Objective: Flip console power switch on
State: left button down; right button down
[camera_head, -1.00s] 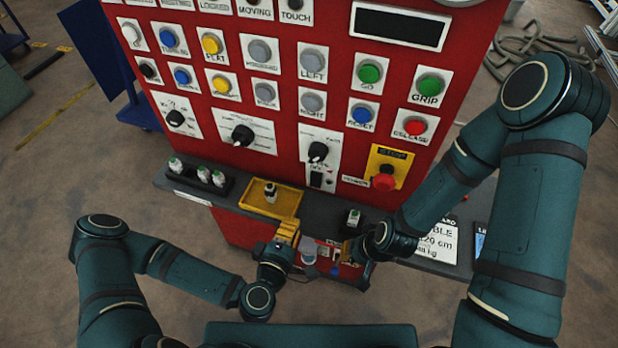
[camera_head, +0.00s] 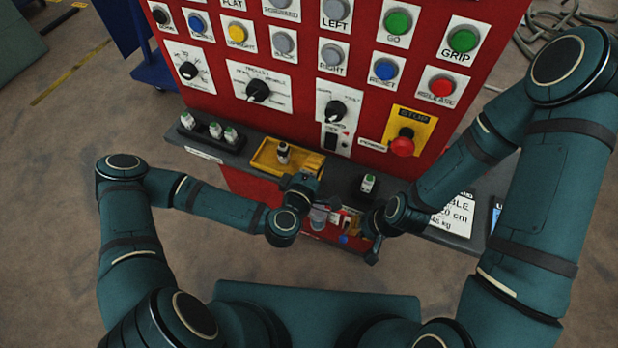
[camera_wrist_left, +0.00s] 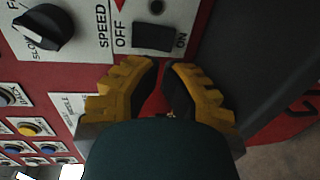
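The power switch (camera_head: 330,140) is a dark rocker on a white plate at the lower middle of the red console (camera_head: 290,45). In the left wrist view the dark rocker (camera_wrist_left: 153,37) lies between the words OFF and ON, just beyond the fingertips. I cannot tell which side is pressed. My left gripper (camera_head: 305,182) is in front of the console, below the switch in the picture. Its yellow, dark-tipped fingers (camera_wrist_left: 163,66) are a little apart, with a narrow empty gap, and do not visibly touch the switch. My right gripper (camera_head: 352,222) is low at the shelf front, its fingers unclear.
A red stop button (camera_head: 402,147) sits right of the switch and a speed knob (camera_head: 336,111) above it. The shelf (camera_head: 335,182) below carries a yellow tray (camera_head: 262,158), several small bottles (camera_head: 215,131) at left and one bottle (camera_head: 367,184) at right.

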aim_at(327, 145)
pick_arm(q)
jog(key=x, duration=0.6)
jog(key=shift+s, duration=0.1)
